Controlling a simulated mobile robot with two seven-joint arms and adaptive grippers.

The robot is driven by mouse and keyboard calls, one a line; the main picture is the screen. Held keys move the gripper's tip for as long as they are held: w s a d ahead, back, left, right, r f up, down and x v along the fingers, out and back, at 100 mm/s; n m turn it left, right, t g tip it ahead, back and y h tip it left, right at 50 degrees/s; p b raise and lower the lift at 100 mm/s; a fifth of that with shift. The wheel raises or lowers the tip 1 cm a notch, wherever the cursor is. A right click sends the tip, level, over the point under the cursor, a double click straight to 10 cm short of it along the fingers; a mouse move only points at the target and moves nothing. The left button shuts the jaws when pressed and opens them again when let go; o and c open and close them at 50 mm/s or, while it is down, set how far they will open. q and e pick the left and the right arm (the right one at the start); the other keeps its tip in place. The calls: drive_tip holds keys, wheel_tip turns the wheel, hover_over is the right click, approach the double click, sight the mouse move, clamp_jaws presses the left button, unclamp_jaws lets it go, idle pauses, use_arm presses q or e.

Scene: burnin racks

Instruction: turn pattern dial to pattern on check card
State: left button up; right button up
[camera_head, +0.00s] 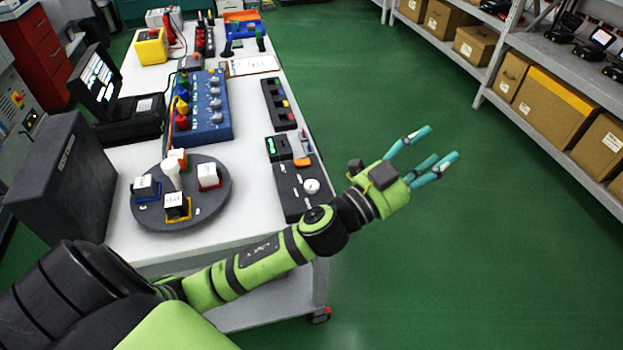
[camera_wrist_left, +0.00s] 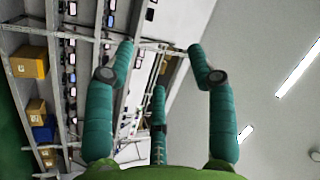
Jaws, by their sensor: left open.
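A dark panel (camera_head: 291,197) lies at the table's right edge, with a round white dial (camera_head: 311,186) on it. I take this for the pattern dial; its setting is too small to read. A black unit with a green display (camera_head: 278,146) sits just behind it. A white sheet (camera_head: 253,65) lies farther back; I cannot tell whether it is the check card. My left gripper (camera_head: 436,149) is open and empty, out over the floor right of the panel, touching nothing. Its teal fingers are spread in the left wrist view (camera_wrist_left: 160,62). My right gripper is not in view.
A grey round turntable (camera_head: 204,212) with several blocks stands on the white table, near a blue box with knobs (camera_head: 210,112) and a black case (camera_head: 98,83). Shelves with cardboard boxes (camera_head: 557,104) stand at right. The green floor between is clear.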

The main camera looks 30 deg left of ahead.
use_arm(q)
drive_tip(key=s+d+r+m+g+h, duration=0.1)
drive_tip(key=d+r+m+g+h, duration=0.3)
drive_tip(key=m+h, duration=0.3)
drive_tip(key=m+g+y, duration=1.1)
drive_tip(key=g+y, duration=0.4)
drive_tip(key=y, duration=0.1)
hover_over(312, 184)
wheel_tip(312, 184, down, 14)
drive_tip(key=shift+d+r, duration=0.1)
drive_tip(key=shift+s+a+f, duration=0.15)
drive_tip(key=shift+a+f, duration=0.1)
drive_tip(key=shift+d+f+p, duration=0.1)
drive_tip(key=shift+f+p, duration=0.65)
drive_tip(key=shift+f, duration=2.4)
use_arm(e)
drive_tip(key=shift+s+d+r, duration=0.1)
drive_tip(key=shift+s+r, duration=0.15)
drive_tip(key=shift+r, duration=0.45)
